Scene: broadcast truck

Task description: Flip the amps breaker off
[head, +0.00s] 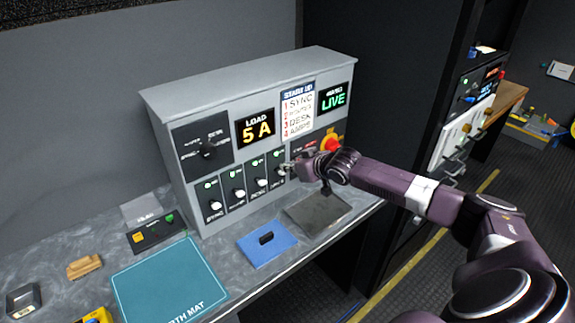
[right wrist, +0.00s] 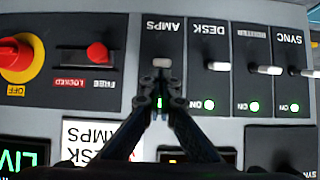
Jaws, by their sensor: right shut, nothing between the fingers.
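The grey breaker panel (head: 245,80) stands on the bench. The amps breaker (head: 278,165) is the rightmost of a row of breakers; in the right wrist view, which shows the panel upside down, its pale lever (right wrist: 161,62) is clear of the fingers. My right gripper (head: 287,170) is shut and empty, its fingertips (right wrist: 161,98) over the ON-lamp end of the amps breaker. They mostly hide its lamp. Contact with the panel cannot be told. My left gripper is not in view.
The desk breaker (right wrist: 213,68) sits close beside. A red-and-yellow rotary knob (right wrist: 16,58) and red slide switch (right wrist: 97,54) are on the other side. A blue mat (head: 268,250) lies in front.

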